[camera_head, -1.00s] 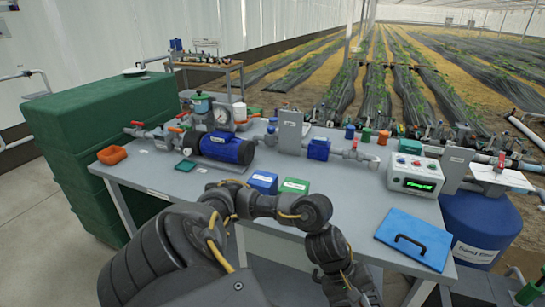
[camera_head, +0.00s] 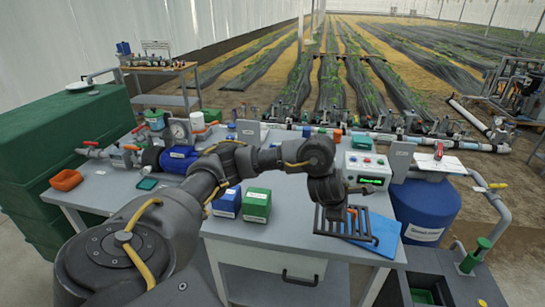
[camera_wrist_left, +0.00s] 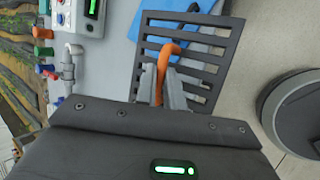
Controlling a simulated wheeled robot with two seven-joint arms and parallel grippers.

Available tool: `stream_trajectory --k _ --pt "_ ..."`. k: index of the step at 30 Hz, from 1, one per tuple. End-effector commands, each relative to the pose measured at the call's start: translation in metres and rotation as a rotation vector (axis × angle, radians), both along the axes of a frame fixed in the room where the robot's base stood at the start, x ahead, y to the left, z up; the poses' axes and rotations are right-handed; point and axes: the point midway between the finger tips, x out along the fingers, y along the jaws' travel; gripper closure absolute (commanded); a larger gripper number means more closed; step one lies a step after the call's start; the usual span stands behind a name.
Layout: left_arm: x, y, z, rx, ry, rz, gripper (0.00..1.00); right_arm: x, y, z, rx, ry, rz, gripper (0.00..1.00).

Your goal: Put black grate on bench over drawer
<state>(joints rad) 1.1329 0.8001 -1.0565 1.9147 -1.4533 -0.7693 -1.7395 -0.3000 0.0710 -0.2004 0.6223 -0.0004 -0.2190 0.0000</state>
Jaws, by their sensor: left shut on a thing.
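The black grate (camera_head: 326,222) is a flat frame with parallel bars. It is at the front right part of the bench (camera_head: 283,215), overlapping the blue panel (camera_head: 384,236). Whether it touches the bench is hard to tell. The drawer (camera_head: 262,262) with a black handle is below the bench top. My right gripper is not in view.
Blue (camera_head: 227,203) and green (camera_head: 257,206) boxes stand left of the grate. A controller box (camera_head: 367,170) with a green display is behind it. A blue barrel (camera_head: 424,210) stands right of the bench. Bench surface between green box and grate is clear.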

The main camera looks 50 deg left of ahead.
Motion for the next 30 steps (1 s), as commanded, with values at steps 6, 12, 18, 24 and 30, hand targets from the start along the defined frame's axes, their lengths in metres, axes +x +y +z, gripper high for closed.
stream_trajectory --k 6,12,18,24,30 --pt "0.002 0.006 -0.002 -0.002 0.001 0.019 1.0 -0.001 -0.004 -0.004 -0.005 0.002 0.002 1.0" --pt "0.003 0.041 -0.023 -0.005 0.004 0.024 1.0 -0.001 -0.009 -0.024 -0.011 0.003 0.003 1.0" --pt "0.006 0.087 -0.043 -0.005 0.004 0.022 1.0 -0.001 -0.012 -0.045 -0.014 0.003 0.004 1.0" --pt "0.008 0.116 -0.075 -0.006 0.005 0.02 1.0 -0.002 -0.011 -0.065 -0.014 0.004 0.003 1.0" --pt "0.009 0.132 -0.087 -0.003 0.003 0.016 1.0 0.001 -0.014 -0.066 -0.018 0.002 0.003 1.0"
